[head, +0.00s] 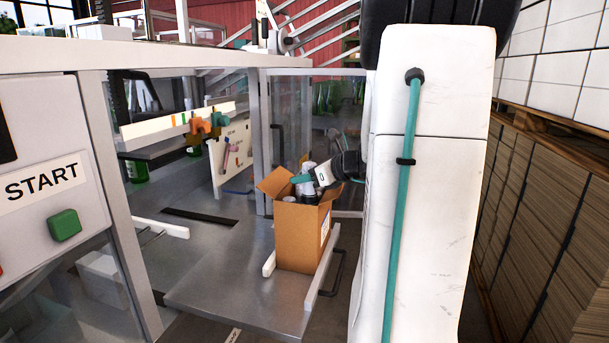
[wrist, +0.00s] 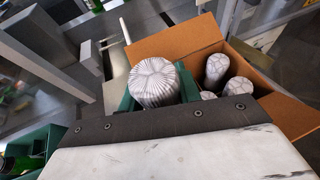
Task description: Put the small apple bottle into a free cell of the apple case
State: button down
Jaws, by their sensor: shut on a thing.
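My gripper (wrist: 157,97) has green fingers and is shut on a bottle (wrist: 154,80) with a crinkled silver-white foil top. Its body and label are hidden below the foil, so its kind and size cannot be told. The open cardboard case (head: 296,238) stands on a metal shelf with its flaps up. The wrist view shows the case (wrist: 180,36) to the right of the held bottle, with several foil-topped bottles (wrist: 215,70) inside. In the head view my gripper (head: 302,179) is at the case's mouth. Whether the held bottle is inside the rim, and which cells are free, cannot be told.
White rails (head: 321,268) flank the case on the shelf (head: 235,288). A machine frame with a START panel (head: 48,180) stands at left. Stacked cardboard (head: 540,210) lines the right. A green crate (wrist: 35,150) with green bottles shows at lower left in the wrist view.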

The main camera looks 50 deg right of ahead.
jog(key=shift+f, duration=1.2)
